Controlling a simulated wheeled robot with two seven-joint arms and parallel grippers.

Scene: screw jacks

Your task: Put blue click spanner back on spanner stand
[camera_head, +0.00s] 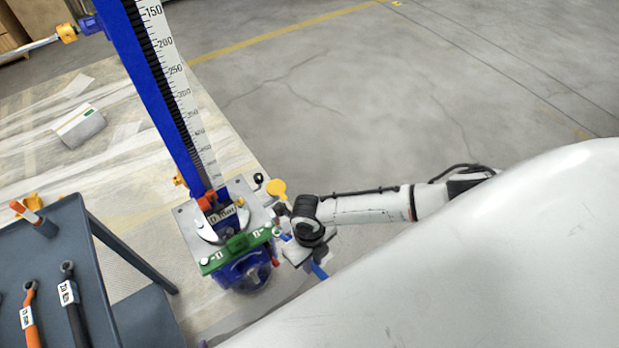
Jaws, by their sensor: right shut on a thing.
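My right gripper (296,252) is beside the lower right of the screw jack, seen partly from behind its wrist. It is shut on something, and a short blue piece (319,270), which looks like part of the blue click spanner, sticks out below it. Most of that spanner is hidden. A dark grey-blue stand (100,280) at the lower left bears an orange spanner (28,318) and a black spanner (72,308), so it looks like the spanner stand. My left gripper is not in view.
The blue screw jack (165,90) with a tall scale stands between the stand and my right gripper. A white-and-grey item (80,125) lies on the wrapped floor area. Open floor lies behind.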

